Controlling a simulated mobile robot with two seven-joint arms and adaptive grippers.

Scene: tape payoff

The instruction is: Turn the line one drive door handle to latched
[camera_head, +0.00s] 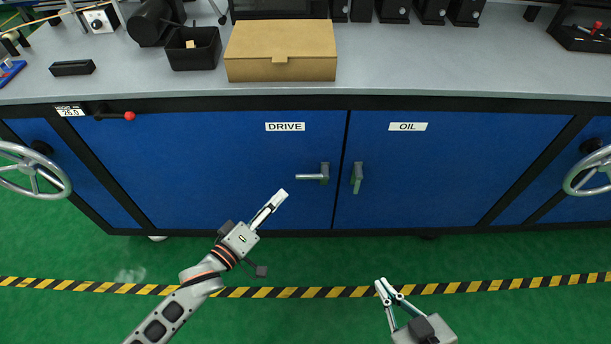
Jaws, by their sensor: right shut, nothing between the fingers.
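The DRIVE door (220,165) is a blue panel with a white DRIVE label (285,127). Its grey lever handle (312,177) sits near the door's right edge and lies horizontal, pointing left from its pivot. My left gripper (281,195) is below and to the left of this handle, apart from it, fingers pointing up and right. Its fingers are seen edge-on, so I cannot tell whether they are open. My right gripper (380,286) is shut and empty, low in the view above the green floor, well away from the handle.
The OIL door (420,165) is on the right; its handle (357,180) hangs vertical. Grey handwheels stand at the left (30,170) and right (590,172). A cardboard box (280,50) and black bin (192,48) sit on the grey bench top (430,65).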

